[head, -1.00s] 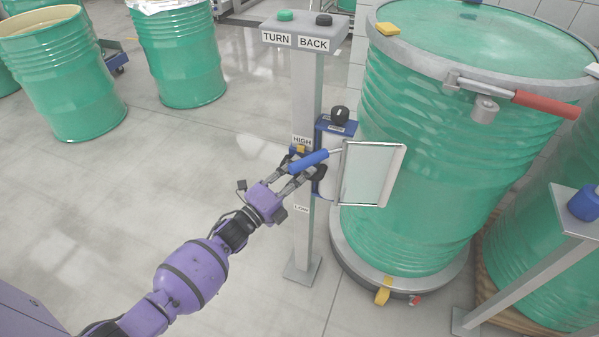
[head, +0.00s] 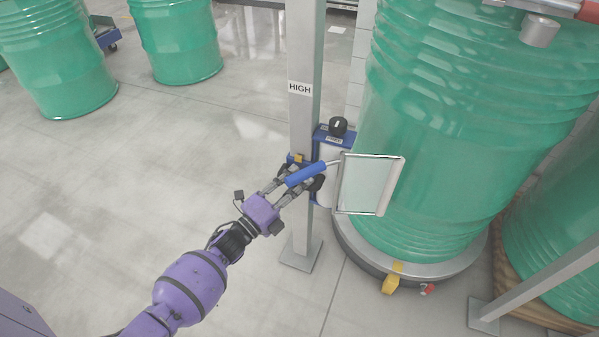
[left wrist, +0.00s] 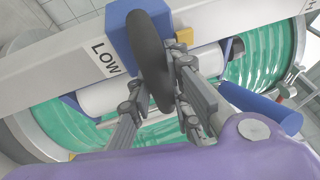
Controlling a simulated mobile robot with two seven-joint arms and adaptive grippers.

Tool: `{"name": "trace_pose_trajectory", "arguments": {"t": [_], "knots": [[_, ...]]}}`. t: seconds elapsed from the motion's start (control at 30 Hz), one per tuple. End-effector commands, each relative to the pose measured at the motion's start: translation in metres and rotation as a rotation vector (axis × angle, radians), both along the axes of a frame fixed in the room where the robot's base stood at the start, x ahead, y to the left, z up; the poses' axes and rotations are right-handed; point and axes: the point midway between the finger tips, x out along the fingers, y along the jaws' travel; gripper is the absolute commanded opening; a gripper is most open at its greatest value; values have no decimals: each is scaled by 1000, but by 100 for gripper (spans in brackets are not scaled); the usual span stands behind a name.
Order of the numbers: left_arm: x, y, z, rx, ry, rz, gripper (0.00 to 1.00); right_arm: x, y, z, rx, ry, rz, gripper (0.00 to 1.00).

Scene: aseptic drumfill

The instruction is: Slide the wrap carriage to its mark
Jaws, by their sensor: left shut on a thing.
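The wrap carriage (head: 322,137) is a blue bracket with a white film roll, a black knob and a yellow pointer (head: 297,158). It sits on the grey post (head: 303,50), well below the HIGH label (head: 299,88). In the left wrist view, the LOW label (left wrist: 104,60) is beside the carriage's blue block (left wrist: 130,22). My left gripper (head: 302,180) is shut on the carriage's black curved handle (left wrist: 150,55). A blue grip (head: 306,174) with a framed clear panel (head: 365,185) passes close by the fingers. My right gripper is out of view.
A large green drum (head: 440,140) stands on a round base (head: 440,268) right of the post. A metal stand (head: 540,275) is at the lower right. Other green drums (head: 55,60) stand at the upper left. The floor left of the post is clear.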

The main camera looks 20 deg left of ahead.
Motion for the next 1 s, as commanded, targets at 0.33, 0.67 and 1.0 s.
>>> {"name": "trace_pose_trajectory", "arguments": {"t": [0.33, 0.67, 1.0], "knots": [[-1, 0, -97, 6, 6, 0, 0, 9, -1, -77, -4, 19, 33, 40], [-1, -1, -121, 6, 1, -1, 0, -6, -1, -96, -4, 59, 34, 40], [-1, -1, -124, 9, 6, 0, 0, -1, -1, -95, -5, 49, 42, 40]]}}
